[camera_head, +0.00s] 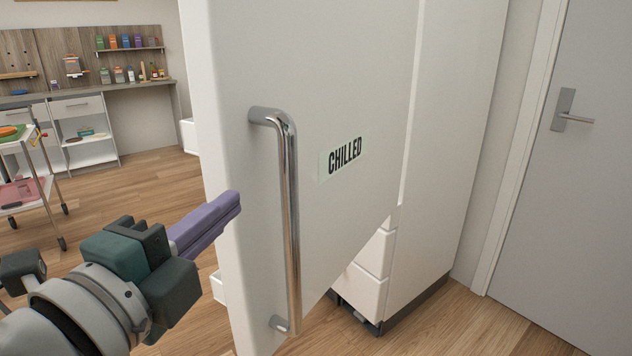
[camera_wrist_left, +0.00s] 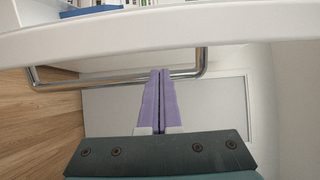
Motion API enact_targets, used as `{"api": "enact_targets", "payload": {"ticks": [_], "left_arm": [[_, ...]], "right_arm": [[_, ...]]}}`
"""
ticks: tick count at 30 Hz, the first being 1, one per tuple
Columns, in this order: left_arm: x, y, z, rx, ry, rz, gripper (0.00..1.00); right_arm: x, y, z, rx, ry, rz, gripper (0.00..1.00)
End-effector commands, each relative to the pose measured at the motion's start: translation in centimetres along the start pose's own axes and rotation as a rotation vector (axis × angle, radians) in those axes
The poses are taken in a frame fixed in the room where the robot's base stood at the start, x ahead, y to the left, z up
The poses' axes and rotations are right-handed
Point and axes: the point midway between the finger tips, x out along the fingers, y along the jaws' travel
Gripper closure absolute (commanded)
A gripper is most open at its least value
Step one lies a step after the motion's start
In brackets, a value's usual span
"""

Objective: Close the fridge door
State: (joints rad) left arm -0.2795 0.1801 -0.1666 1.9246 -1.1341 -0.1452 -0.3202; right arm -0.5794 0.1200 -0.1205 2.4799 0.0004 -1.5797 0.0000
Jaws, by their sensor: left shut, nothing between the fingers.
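The fridge door (camera_head: 350,95) is a large white panel with a "CHILLED" label, standing open in front of me in the head view. Its long chrome bar handle (camera_head: 291,210) runs upright near the door's left edge. In the left wrist view the door's edge (camera_wrist_left: 220,27) is a white band across the top, with the handle (camera_wrist_left: 110,80) below it. My left gripper (camera_head: 232,204) has purple fingers, shut and empty. Its tips (camera_wrist_left: 160,74) are close to the handle and door edge; I cannot tell whether they touch. My right gripper is not in view.
A grey room door (camera_head: 570,190) is at the right. A trolley (camera_head: 45,190) and a workbench (camera_head: 80,98) are at the left. Wood floor (camera_head: 135,190) lies open between them and the fridge door.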

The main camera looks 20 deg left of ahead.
Motion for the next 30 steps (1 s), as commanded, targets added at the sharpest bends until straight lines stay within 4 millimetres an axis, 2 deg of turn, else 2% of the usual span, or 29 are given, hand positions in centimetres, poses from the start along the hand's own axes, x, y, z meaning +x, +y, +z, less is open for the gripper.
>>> {"api": "enact_targets", "payload": {"ticks": [1, 6, 12, 30], "left_arm": [[1.1, -0.3, 0.0, 0.0, 0.0, -0.002, 1.0], [3.9, -0.2, 0.0, -0.003, -0.002, -0.001, 1.0], [5.8, 0.0, 0.0, -0.004, -0.001, 0.0, 1.0], [6.1, 0.1, 0.6, -0.001, 0.011, 0.0, 1.0]], "right_arm": [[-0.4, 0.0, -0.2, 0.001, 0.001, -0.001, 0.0], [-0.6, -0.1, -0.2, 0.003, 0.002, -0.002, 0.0], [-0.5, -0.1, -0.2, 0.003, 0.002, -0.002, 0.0], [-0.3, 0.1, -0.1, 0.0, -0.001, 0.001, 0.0]]}}
